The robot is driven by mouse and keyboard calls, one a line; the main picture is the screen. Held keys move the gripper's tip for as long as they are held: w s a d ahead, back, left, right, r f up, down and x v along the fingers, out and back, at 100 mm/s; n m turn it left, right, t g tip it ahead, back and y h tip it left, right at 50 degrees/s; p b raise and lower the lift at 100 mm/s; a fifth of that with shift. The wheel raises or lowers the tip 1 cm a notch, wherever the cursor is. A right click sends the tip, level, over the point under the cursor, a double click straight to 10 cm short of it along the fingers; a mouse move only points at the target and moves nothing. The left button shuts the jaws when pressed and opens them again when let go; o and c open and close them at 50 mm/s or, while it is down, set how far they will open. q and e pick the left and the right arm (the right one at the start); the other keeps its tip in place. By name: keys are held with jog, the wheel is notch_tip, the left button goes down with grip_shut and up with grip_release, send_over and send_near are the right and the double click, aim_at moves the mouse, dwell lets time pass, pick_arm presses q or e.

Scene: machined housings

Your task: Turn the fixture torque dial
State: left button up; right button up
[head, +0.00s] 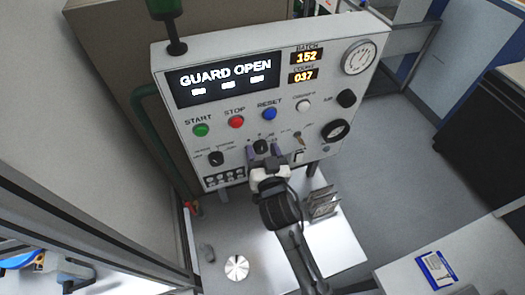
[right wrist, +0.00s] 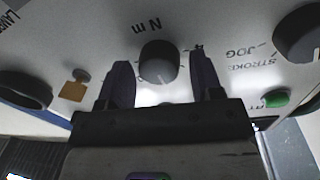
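The torque dial is a black round knob with a pale pointer line, on the light grey control panel (head: 285,88). In the head view the dial (head: 260,146) sits low in the panel's middle. In the right wrist view, which shows the panel upside down, the dial (right wrist: 159,62) is beside the "N m" print. My right gripper (head: 263,153) is at the panel in front of the dial. Its dark fingers stand open on either side of the dial in the right wrist view, with visible gaps. I cannot make out my left gripper.
Other controls are close by: a black selector knob (head: 216,158) left, a key-like switch (head: 299,141) right, and a larger black knob (head: 335,130) beyond. Start, stop and reset buttons sit above. A metal bracket-like part (head: 323,203) and a round disc (head: 236,267) lie below.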

jog(key=c, duration=0.8)
jog(key=shift+n+p, duration=0.5)
jog(key=shift+n, duration=0.5)
jog(key=n+p, duration=0.1)
jog(key=n, duration=0.5)
jog(key=shift+t+p, duration=0.3)
jog(key=shift+p, duration=0.1)
jog(key=shift+n, duration=0.3)
jog(key=shift+f+n, duration=0.1)
jog(key=shift+n, duration=0.2)
